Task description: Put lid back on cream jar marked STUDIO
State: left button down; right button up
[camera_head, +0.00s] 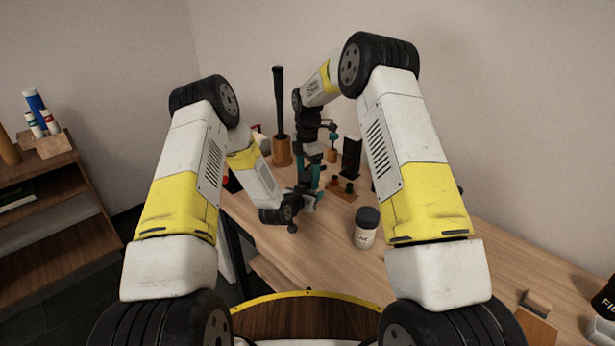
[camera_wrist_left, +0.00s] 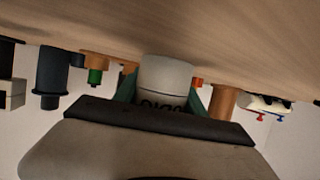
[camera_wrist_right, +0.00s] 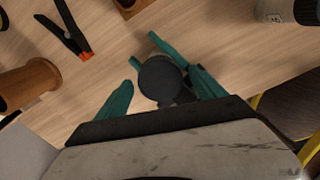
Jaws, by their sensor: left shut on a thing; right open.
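My left gripper (camera_wrist_left: 165,98) is shut on a pale jar (camera_wrist_left: 166,70). Part of its dark lettering, which looks like STUDIO, shows upside down in the left wrist view. My left gripper's end in the head view is small and partly hidden (camera_head: 300,206). My right gripper (camera_head: 309,178) is open with its teal fingers pointing down. In the right wrist view a dark round lid (camera_wrist_right: 160,78) lies between the open fingers, over the left gripper's teal fingers. It appears to be on top of the held jar; I cannot tell whether it is seated.
Another white jar with a black lid (camera_head: 366,227) stands on the table. A dark bottle (camera_head: 605,297) stands far right. The front table is mostly clear.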

notch_tip(320, 180, up, 4)
jog(key=shift+f, duration=0.2)
jog(key=shift+c, duration=0.5)
jog(key=shift+r+m, duration=0.6)
jog(key=shift+r, duration=1.15)
jog(key=shift+f, duration=4)
